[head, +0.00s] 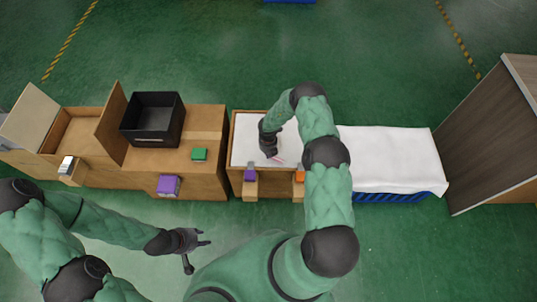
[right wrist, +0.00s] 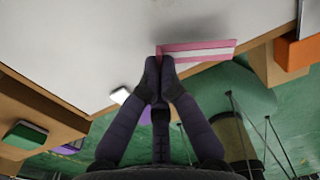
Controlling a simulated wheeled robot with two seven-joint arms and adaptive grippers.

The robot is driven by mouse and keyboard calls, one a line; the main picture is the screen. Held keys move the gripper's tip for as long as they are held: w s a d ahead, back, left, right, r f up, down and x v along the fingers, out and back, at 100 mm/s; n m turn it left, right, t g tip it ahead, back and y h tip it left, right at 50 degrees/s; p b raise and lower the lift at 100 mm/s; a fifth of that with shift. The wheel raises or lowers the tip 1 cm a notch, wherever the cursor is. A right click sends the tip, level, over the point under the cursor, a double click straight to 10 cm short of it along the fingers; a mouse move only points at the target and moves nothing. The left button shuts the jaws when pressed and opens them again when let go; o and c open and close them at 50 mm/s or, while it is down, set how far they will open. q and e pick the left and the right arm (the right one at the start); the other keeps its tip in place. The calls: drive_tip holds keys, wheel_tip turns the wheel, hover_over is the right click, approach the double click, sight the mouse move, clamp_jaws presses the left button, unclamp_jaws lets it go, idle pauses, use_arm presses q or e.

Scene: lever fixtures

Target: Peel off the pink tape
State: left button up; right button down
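The pink tape (right wrist: 205,46) is a thin pink-and-white strip at the edge of the white panel (right wrist: 80,40) in the right wrist view. In the head view, a small bit of the tape (head: 279,160) shows beside my right gripper (head: 269,150), on the white panel (head: 244,143). The fingertips of my right gripper (right wrist: 160,62) are together at the tape's left end and look closed on it. The pinched end is partly hidden by the fingers. My left gripper (head: 199,250) is open and empty over the floor, away from the panel.
To the left are a black bin (head: 152,120), a green block (head: 199,154) and wooden boxes. A white cloth (head: 395,155) covers a blue crate (head: 395,197) on the right.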

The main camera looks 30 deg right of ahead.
drive_tip(key=shift+r+p, duration=1.15)
drive_tip(key=shift+r, duration=0.45)
